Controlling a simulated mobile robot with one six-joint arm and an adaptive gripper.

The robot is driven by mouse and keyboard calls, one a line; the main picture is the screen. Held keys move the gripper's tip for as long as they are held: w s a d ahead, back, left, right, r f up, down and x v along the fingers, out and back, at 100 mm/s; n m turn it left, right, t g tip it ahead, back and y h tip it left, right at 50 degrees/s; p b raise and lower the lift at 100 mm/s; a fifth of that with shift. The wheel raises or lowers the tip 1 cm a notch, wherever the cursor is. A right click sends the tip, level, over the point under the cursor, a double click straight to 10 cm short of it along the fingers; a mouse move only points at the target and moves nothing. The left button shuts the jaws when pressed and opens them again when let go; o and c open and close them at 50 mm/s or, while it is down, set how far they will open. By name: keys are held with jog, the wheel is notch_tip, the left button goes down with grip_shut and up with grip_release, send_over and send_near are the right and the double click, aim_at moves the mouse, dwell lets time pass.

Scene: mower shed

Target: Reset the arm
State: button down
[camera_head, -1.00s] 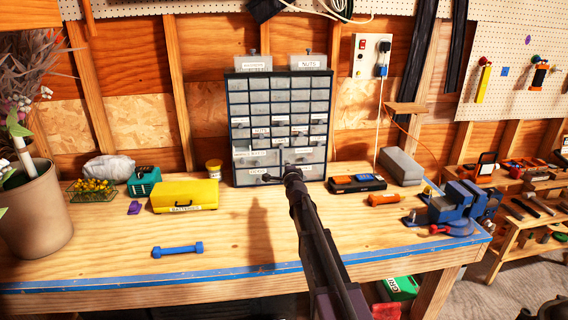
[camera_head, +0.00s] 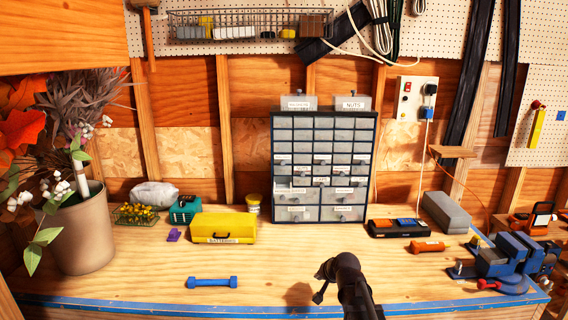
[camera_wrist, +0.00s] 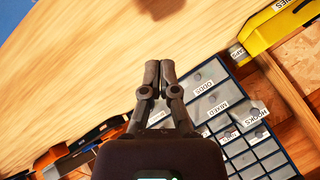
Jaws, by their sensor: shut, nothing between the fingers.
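My gripper (camera_head: 322,283) is above the front part of the workbench (camera_head: 130,270), in front of the drawer cabinet (camera_head: 323,125). It is apart from the bench top, and its shadow falls on the wood to its left. In the wrist view, the two fingers of my gripper (camera_wrist: 160,68) are together with nothing between them. The labelled drawers of the cabinet (camera_wrist: 235,130) show beyond the fingers in that view. The cabinet's drawers look closed in the head view.
A yellow batteries box (camera_head: 223,228), a blue dumbbell (camera_head: 212,282) and a potted plant (camera_head: 80,235) stand left. A black case (camera_head: 398,228), an orange cylinder (camera_head: 427,247), a grey block (camera_head: 446,212) and a blue vise (camera_head: 505,255) are right. Bare bench surrounds my gripper.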

jog(key=s+f+n+g, duration=0.1)
jog(key=s, duration=0.2)
jog(key=s+d+f+g+h, duration=0.1)
jog(key=s, duration=0.3)
jog(key=s+d+f+n+g, duration=0.1)
jog(key=s, duration=0.3)
jog(key=shift+s+d+f+n+g+h, duration=0.2)
jog(key=shift+f+n+g+h, duration=0.1)
jog(key=shift+g, duration=0.1)
jog(key=s+d+f+n+g+h, duration=0.1)
jog(key=s+d+n+g+h, duration=0.1)
jog(key=s, duration=0.8)
jog(key=shift+s+d+g, duration=0.2)
jog(key=shift+d+g, duration=0.4)
jog(key=shift+g, duration=0.3)
